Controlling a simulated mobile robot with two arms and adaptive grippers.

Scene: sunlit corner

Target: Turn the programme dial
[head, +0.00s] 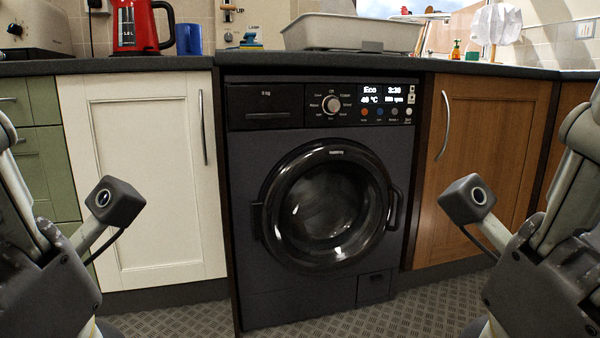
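The programme dial (330,105) is a round silver knob with a dark ring of printed labels around it, on the upper front panel of a dark washing machine (262,165). My two wrists, each with a block-shaped camera on a bracket, show at the lower left and lower right, well apart from the dial. The fingers of both grippers are outside the frame. Nothing touches the dial, and nothing hides it.
The round door (328,205) is closed. Several small buttons sit under the display. A cream cupboard (145,180) stands left, a wooden one (475,160) right. On the worktop are a grey basin (350,35), red kettle (135,28) and blue mug (188,40). Space before the machine is clear.

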